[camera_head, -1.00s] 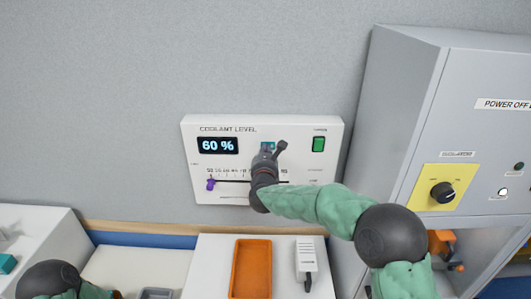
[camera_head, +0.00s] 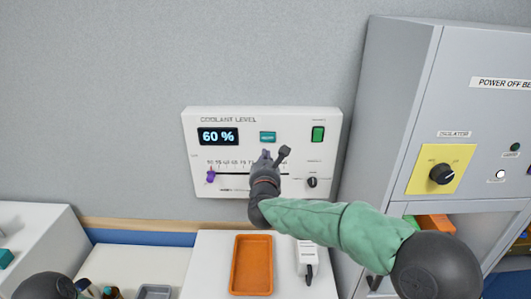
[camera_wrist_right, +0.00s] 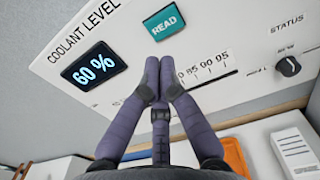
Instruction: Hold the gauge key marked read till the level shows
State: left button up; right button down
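The white coolant level gauge (camera_head: 240,183) is on the grey wall. Its teal key marked READ (camera_head: 268,137) shows uncovered, and shows clearly in the right wrist view (camera_wrist_right: 163,22). The dark display (camera_head: 218,136) reads 60 %, also in the right wrist view (camera_wrist_right: 94,67). My right gripper (camera_head: 265,156) is just below the key in the head view, apart from it. In the right wrist view its two purple fingers (camera_wrist_right: 159,68) meet at the tips with nothing between them. My left gripper is not in view.
The gauge also has a green switch (camera_head: 318,134), a purple slider (camera_head: 211,176) and a black knob (camera_head: 312,182). Below are an orange tray (camera_head: 251,265) and a white handheld device (camera_head: 306,254). A grey cabinet (camera_head: 395,130) with a yellow-plated knob stands at right.

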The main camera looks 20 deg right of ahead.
jog(key=v, duration=0.3)
jog(key=shift+s+a, duration=0.15)
jog(key=shift+s, duration=0.2)
jog(key=shift+s, duration=0.1)
